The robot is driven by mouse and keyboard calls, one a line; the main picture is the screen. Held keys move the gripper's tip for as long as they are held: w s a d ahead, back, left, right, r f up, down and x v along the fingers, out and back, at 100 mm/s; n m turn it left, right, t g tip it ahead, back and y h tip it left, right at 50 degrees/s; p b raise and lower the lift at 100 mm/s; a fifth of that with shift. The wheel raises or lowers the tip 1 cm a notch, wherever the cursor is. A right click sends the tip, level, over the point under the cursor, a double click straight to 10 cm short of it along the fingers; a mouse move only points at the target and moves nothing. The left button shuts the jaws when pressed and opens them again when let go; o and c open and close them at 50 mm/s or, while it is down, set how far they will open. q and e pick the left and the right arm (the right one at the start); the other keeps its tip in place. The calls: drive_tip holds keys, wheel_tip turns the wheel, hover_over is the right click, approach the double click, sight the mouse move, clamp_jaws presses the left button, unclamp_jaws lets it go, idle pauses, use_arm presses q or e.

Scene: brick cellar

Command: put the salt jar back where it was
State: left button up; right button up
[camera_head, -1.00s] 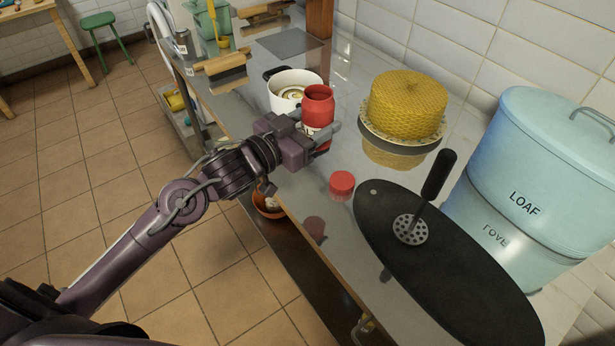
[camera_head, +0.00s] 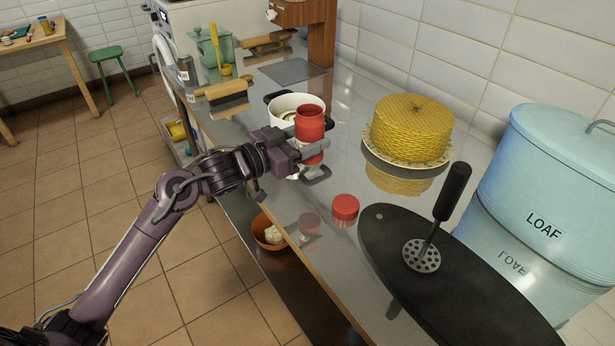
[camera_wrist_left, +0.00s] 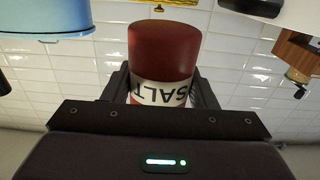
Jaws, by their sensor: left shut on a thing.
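The salt jar (camera_head: 310,124) is a red jar with a white band. In the left wrist view the jar (camera_wrist_left: 162,52) shows the word SALT upside down. My left gripper (camera_head: 308,156) is shut around the jar's band and holds it in front of the white pot (camera_head: 284,104), near the counter's front edge. A round red lid (camera_head: 345,207) lies on the counter to the lower right of the jar. My right gripper is not in view.
The steel counter (camera_head: 338,172) is free between jar and cake stand. An orange bowl (camera_head: 268,234) sits below the counter.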

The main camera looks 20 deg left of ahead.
use_arm(q)
wheel_tip(320, 180, down, 10)
drive_tip(key=shift+f, duration=0.15)
idle(0.4)
drive_tip(key=shift+f, duration=0.15)
drive_tip(key=o, duration=1.1)
